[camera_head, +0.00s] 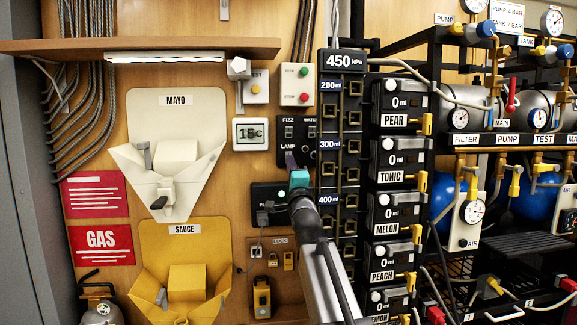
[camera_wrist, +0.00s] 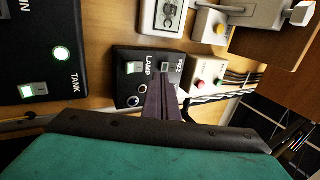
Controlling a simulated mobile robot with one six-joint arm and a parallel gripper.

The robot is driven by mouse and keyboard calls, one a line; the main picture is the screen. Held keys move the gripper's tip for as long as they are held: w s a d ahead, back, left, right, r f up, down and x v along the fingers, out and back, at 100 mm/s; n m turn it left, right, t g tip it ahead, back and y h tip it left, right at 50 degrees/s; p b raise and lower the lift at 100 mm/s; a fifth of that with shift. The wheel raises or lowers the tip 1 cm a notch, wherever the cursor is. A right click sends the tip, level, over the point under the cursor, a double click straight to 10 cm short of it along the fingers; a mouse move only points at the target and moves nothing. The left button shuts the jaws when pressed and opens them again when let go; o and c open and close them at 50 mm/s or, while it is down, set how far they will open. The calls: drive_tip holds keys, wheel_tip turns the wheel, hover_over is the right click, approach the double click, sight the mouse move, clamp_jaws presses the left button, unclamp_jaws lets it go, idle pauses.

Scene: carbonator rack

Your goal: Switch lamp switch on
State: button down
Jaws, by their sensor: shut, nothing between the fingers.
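The lamp switch (camera_wrist: 134,68) is a small light rocker beside the LAMP label on a black switch panel (camera_wrist: 122,92). In the head view the panel (camera_head: 310,132) is on the wooden wall, and my gripper covers the lamp switch there. My gripper (camera_wrist: 161,84) is shut and empty, its dark purple fingers pointing at the panel. In the wrist view the fingertips overlap the panel just right of the lamp switch, near the LAMP label and the FIZZ switch (camera_wrist: 167,67). Whether they touch the panel I cannot tell. The gripper's teal body (camera_head: 299,179) shows in the head view.
A second black panel (camera_wrist: 55,20) with a lit green light and a TANK switch is close by. A box with green and red buttons (camera_head: 303,79) is above the switches. A pale strip (camera_head: 165,57) is under the shelf.

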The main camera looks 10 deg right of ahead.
drive_tip(key=s+b, duration=0.2)
drive_tip(key=s, duration=1.3)
drive_tip(key=shift+a, duration=0.3)
drive_tip(key=shift+f, duration=0.1)
